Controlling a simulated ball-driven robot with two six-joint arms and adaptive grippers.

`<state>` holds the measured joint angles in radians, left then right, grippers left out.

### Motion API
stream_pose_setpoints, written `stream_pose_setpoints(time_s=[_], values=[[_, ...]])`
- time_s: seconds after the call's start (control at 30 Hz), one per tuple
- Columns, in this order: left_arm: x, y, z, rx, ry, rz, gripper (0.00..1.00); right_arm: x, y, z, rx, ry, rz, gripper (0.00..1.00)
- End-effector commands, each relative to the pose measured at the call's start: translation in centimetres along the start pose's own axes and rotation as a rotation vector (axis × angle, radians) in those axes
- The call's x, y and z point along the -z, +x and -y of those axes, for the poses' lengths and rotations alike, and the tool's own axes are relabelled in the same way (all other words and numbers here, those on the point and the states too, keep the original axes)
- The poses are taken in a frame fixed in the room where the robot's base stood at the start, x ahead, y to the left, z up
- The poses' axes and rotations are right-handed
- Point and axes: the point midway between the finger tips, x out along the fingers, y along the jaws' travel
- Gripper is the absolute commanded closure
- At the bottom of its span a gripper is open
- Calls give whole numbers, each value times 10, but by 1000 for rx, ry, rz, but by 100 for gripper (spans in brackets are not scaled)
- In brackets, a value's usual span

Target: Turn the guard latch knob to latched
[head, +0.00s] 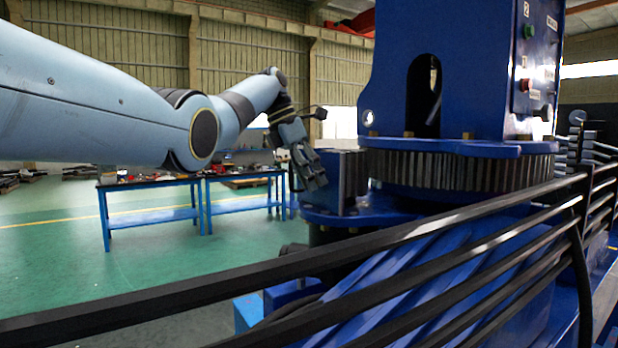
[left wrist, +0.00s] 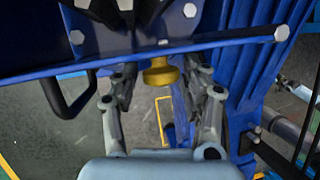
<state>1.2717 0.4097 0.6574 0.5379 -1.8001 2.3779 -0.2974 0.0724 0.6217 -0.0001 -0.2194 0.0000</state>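A brass-yellow knob (left wrist: 161,72) shows in the left wrist view, below the edge of a blue plate (left wrist: 225,39). My left gripper (left wrist: 160,84) has its two fingers spread, one on each side of the knob, with visible gaps between them and it. In the head view my left gripper (head: 311,178) points down beside the blue guard box (head: 342,180) at the left of the big gear. The knob cannot be made out in the head view. My right gripper is in neither view.
A dark gear ring (head: 460,170) sits on the blue crane stand (head: 470,80). Black railings (head: 300,262) cross the foreground. Blue workbenches (head: 150,185) with clutter stand behind on the green floor. A black handle (left wrist: 68,98) hangs left of the knob.

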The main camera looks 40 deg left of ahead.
Motion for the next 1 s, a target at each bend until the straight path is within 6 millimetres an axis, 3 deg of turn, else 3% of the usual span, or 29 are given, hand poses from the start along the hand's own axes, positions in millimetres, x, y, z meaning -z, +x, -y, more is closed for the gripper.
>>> stream_pose_setpoints(time_s=[0.03,0.3,0.63,1.0], values=[[0,0,0,0,0,0,63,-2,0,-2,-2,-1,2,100],[0,0,0,0,0,0,98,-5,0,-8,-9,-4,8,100],[-1,0,1,-51,21,-9,98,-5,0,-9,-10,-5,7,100],[-1,1,4,-283,110,-52,98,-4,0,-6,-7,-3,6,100]])
